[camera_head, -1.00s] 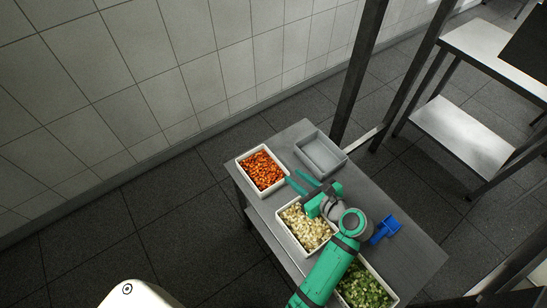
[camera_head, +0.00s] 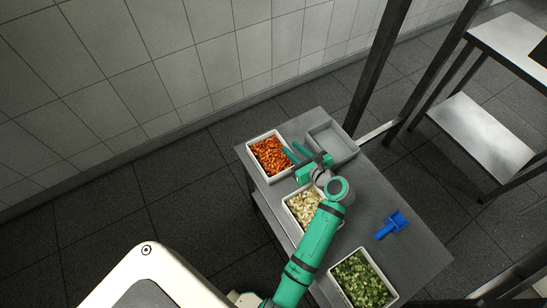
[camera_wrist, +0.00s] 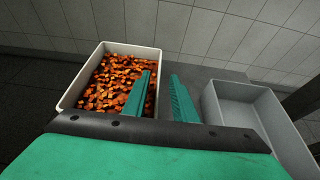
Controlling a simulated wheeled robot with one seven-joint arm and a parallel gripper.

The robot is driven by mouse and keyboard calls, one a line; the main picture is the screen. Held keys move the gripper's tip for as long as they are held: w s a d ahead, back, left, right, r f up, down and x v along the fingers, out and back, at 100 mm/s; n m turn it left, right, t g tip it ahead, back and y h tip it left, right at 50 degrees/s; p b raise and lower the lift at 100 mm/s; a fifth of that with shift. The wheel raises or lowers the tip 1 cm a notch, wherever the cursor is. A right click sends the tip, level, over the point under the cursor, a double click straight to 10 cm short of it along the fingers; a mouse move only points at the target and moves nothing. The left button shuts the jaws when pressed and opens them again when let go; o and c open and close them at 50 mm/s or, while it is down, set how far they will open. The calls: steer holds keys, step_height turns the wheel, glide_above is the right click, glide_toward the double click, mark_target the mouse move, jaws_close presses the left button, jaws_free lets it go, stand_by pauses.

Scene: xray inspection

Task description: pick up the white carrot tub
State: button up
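The white carrot tub (camera_head: 250,149) stands at the far left corner of the grey table, full of orange carrot pieces. In the wrist view the white carrot tub (camera_wrist: 69,95) is upright at centre left. I cannot tell whether either finger touches the tub.
An empty grey tray (camera_head: 352,145) stands right of the carrot tub. A tub of pale pieces (camera_head: 285,199) is partly under my arm, and a tub of green pieces (camera_head: 333,287) stands nearer. A blue scoop (camera_head: 393,225) lies on the table (camera_head: 408,262). A tiled wall (camera_head: 150,80) is behind.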

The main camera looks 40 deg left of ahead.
steer(key=shift+a+f, duration=0.15)
steer(key=shift+a, duration=0.4)
steer(key=shift+d, duration=0.1)
jaws_close()
steer(key=shift+w, duration=0.1)
